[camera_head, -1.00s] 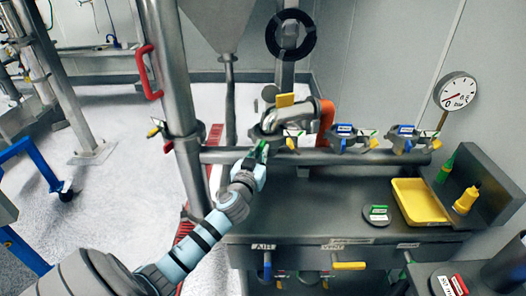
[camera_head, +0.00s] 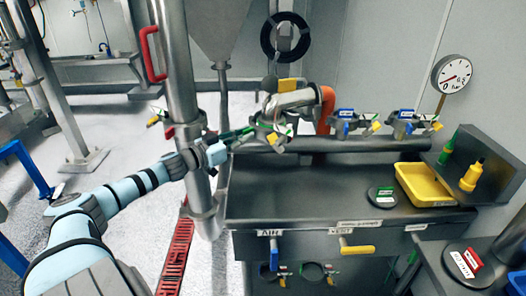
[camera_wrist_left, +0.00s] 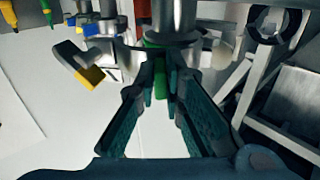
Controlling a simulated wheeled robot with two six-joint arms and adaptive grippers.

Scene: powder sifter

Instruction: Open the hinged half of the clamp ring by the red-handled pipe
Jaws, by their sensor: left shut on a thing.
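The red-handled pipe (camera_head: 176,80) stands upright at left, its red handle (camera_head: 152,55) facing left. The nearest clamp ring (camera_head: 270,127) sits right of it, under the steel elbow pipe (camera_head: 292,101), with green and yellow parts. My left arm crosses in front of the upright pipe. My left gripper (camera_head: 238,136) is shut on a green part at this ring's left side. In the left wrist view, the gripper (camera_wrist_left: 160,82) closes around a green piece (camera_wrist_left: 153,67) just below a dark round rim. How far the hinged half stands open cannot be told. My right gripper is not in view.
Two blue-marked clamps (camera_head: 352,123) (camera_head: 412,124) sit farther right along the horizontal pipe. A yellow tray (camera_head: 424,186), a yellow bottle (camera_head: 471,176) and a dark disc (camera_head: 382,195) are on the bench. A pressure gauge (camera_head: 452,74) stands at right.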

